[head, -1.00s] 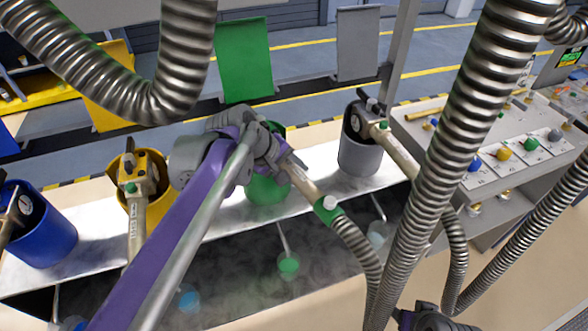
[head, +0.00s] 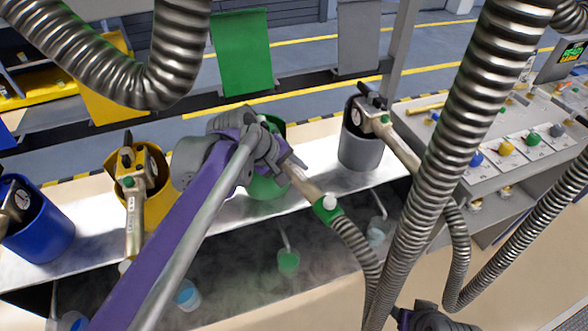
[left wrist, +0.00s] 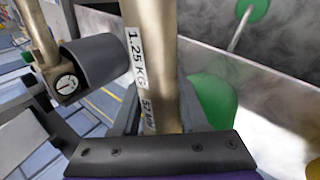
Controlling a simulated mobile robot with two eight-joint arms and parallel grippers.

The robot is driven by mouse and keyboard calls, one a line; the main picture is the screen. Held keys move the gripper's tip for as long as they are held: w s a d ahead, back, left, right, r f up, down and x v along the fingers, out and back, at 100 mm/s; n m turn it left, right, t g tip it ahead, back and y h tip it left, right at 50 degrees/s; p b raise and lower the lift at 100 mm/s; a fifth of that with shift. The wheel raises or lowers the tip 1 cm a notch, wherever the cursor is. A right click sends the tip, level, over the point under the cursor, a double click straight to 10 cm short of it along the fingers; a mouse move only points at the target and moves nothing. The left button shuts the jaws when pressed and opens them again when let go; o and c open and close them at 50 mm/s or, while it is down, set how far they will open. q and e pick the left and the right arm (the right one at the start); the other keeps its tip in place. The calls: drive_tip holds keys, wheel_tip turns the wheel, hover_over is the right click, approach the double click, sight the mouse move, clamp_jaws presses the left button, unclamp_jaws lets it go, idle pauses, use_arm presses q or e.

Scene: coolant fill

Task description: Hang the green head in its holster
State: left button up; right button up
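The green head is a tan metal filling head with a green collar (head: 327,207) and a ribbed hose running down from it. My left gripper (head: 268,150) is shut around its body, which shows in the left wrist view as a brass shaft (left wrist: 152,60) labelled 1.25 KG. The green holster (head: 266,187) is a cup on the metal ledge, directly behind and below the gripper and mostly hidden by it. It also shows in green in the left wrist view (left wrist: 214,105). Whether the nozzle is inside the cup is hidden. My right gripper (head: 428,318) is partly visible at the bottom edge; its fingers are unclear.
Yellow (head: 155,205), blue (head: 40,235) and grey (head: 360,150) holsters each hold a head. A steaming trough (head: 240,270) with small coloured cups lies in front. Thick hoses hang at the right and upper left. A button console (head: 500,165) stands at the right.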

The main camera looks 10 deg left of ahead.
use_arm(q)
drive_tip(key=o, duration=0.4)
drive_tip(key=shift+o, duration=0.2)
drive_tip(key=v, duration=1.1)
drive_tip(key=shift+p, duration=0.35)
use_arm(e)
drive_tip(key=shift+w+r, duration=0.1)
drive_tip(key=shift+r, duration=0.3)
use_arm(q)
drive_tip(key=shift+f, duration=0.1)
